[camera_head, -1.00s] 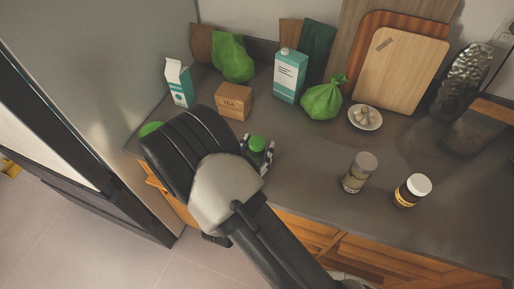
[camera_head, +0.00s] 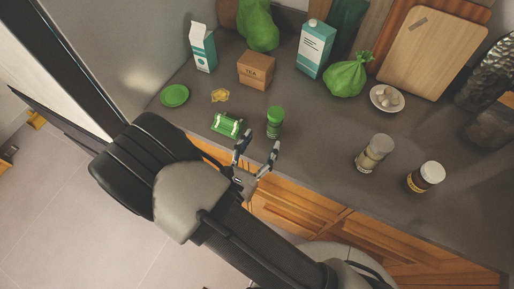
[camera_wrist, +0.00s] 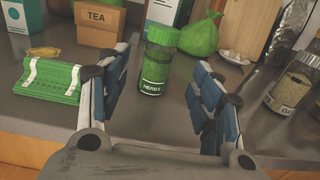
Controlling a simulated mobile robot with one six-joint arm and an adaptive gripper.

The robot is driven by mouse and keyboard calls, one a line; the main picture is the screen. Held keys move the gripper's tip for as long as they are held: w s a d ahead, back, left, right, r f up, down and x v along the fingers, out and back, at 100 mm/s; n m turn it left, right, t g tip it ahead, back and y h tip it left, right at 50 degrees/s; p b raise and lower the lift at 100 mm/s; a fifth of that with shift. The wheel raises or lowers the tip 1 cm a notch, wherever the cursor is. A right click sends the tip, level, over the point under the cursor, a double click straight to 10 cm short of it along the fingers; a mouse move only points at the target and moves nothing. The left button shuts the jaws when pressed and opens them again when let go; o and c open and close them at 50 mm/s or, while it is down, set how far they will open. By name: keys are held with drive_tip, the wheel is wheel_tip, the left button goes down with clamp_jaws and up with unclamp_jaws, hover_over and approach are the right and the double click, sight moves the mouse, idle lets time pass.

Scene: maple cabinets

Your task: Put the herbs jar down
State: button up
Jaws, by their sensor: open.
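The herbs jar (camera_head: 275,122), with a green lid and a dark label reading HERBS, stands upright on the grey counter (camera_head: 318,158) near its front edge. It also shows in the wrist view (camera_wrist: 157,62), beyond and between my fingers. My gripper (camera_head: 258,158) is open and empty, drawn back from the jar toward the counter's front edge. In the wrist view its two fingers (camera_wrist: 160,92) are spread wide, with the jar standing free of both.
A green packet (camera_head: 228,125) lies just left of the jar. A tea box (camera_head: 256,69), a yellow item (camera_head: 220,96) and a green lid-like disc (camera_head: 175,96) are behind and left. Two jars (camera_head: 375,153) (camera_head: 425,177) stand right. Counter between them is clear.

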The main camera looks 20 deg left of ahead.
drive_tip(key=s+d+r+m+g+h, duration=0.1)
drive_tip(key=d+r+m+g+h, duration=0.5)
drive_tip(key=d+m, duration=0.55)
drive_tip(key=s+d+r+m+g+h, duration=0.1)
drive_tip(key=d+r+m+g+h, duration=0.3)
drive_tip(key=d+r+m+g, duration=0.7)
drive_tip(key=s+d+f+m+y, duration=0.1)
drive_tip(key=s+d+m+y, duration=0.35)
drive_tip(key=s+d, duration=0.2)
wheel_tip(320, 180, up, 6)
drive_tip(key=s+a+m+t+y, duration=0.1)
drive_tip(key=m+t+y, duration=0.2)
drive_tip(key=m+y, duration=0.3)
drive_tip(key=shift+s+r+m+t+y, duration=0.2)
drive_tip(key=shift+s+m+t+y, duration=0.15)
drive_tip(key=shift+m, duration=0.75)
